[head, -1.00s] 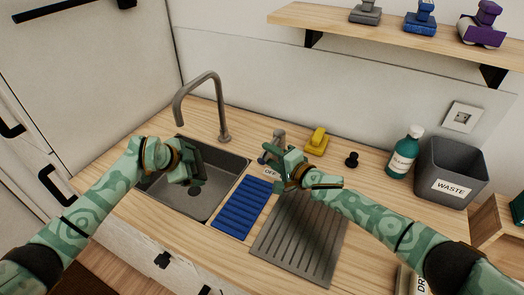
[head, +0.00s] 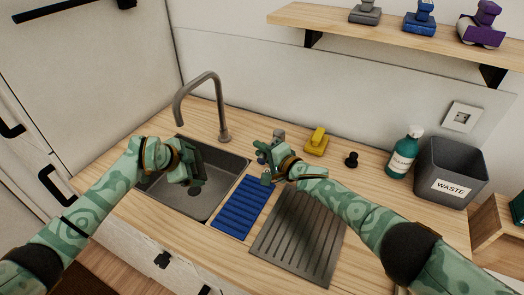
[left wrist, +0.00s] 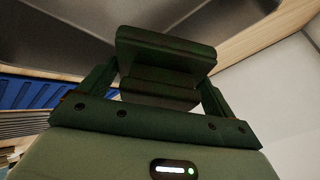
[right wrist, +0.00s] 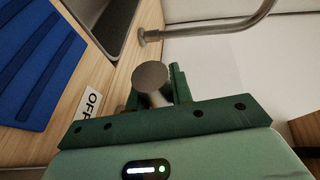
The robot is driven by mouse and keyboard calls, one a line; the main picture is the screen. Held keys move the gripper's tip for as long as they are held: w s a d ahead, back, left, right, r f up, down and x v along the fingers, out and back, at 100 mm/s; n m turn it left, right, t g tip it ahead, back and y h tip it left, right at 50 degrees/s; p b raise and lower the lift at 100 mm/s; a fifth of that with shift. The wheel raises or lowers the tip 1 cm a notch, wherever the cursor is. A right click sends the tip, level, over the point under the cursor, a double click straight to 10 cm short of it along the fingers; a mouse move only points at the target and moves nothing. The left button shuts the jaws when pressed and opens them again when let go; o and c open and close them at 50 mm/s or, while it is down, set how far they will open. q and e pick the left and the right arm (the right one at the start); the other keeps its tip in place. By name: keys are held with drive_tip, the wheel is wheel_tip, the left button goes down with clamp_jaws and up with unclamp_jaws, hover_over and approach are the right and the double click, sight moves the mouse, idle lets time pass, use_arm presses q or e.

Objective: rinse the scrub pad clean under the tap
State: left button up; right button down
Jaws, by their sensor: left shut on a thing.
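The scrub pad (left wrist: 165,50) is a dark green block between the fingers of my left gripper (head: 190,167), which is shut on it over the sink (head: 222,178). In the head view the pad is hard to tell from the dark fingers. The grey tap (head: 205,85) arches over the sink's back edge; I see no water from it. My right gripper (head: 268,168) is at the tap's grey knob-topped handle (right wrist: 150,78). Its fingers look close together behind the knob, which partly hides them; I see no grip on it. An OFF label (right wrist: 90,108) lies beside the handle.
A blue ribbed mat (head: 240,207) and a grooved grey drainer (head: 300,235) lie right of the sink. A shelf (head: 340,22) hangs above.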

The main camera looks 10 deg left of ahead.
drive_tip(key=shift+s+d+n+g+y, duration=0.2)
drive_tip(key=shift+d+n+g+y, duration=0.25)
drive_tip(key=shift+n+g, duration=0.2)
drive_tip(key=shift+s+d+n+g+y, duration=0.2)
drive_tip(key=shift+d+n+g+y, duration=0.1)
drive_tip(key=shift+n+g+y, duration=0.25)
drive_tip(key=c, duration=1.2)
unclamp_jaws()
drive_tip(key=shift+c, duration=0.2)
